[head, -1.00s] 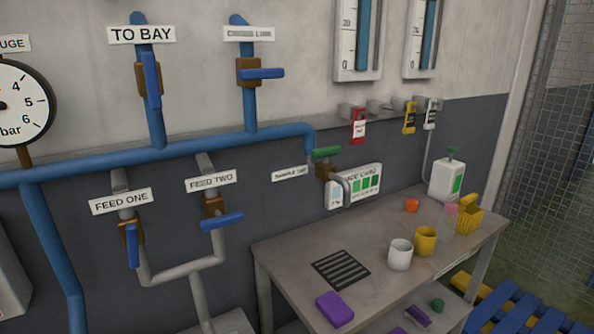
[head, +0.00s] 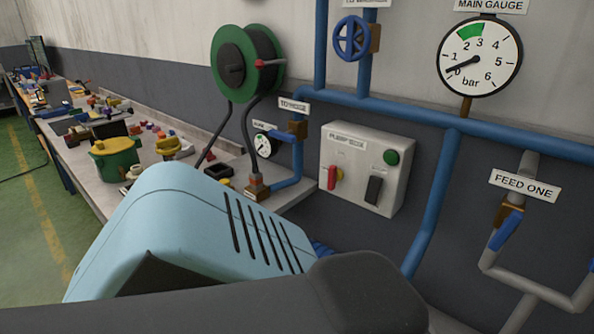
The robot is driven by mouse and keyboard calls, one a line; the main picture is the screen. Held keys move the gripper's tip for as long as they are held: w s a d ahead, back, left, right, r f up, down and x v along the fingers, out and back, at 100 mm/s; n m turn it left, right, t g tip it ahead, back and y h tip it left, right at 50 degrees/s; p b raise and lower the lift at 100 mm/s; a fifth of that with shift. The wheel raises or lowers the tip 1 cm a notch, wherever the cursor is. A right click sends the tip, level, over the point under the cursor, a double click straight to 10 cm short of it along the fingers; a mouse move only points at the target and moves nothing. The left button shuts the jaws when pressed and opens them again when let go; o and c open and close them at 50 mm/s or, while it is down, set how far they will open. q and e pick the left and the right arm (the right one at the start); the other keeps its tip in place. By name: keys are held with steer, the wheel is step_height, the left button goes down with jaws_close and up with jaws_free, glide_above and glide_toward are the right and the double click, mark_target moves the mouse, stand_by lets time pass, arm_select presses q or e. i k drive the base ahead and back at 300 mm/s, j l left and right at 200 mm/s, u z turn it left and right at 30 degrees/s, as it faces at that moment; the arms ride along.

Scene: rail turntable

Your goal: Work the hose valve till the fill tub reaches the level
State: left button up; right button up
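A hose reel (head: 246,62) with a green rim hangs on the wall, and a dark hose runs down from it. Below it, a blue pipe labelled "TO HOSE" (head: 294,105) carries a brown valve body (head: 297,129) and a small gauge (head: 264,145). An orange-brown fitting (head: 256,188) sits at the pipe's lower end on the bench. I see no fill tub that I can identify. A pale blue casing and a dark arm link of mine fill the lower middle and hide part of the bench. Neither gripper is in view.
A pump box (head: 365,168) with a red handle and green button is on the wall. The main gauge (head: 480,57) needle points near 0. A blue handwheel (head: 351,38) is on an upper pipe. The long bench at left is cluttered (head: 115,160); green floor (head: 35,215) beside it is clear.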

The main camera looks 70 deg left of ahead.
mark_target(288, 136)
steer(key=u, duration=2.75)
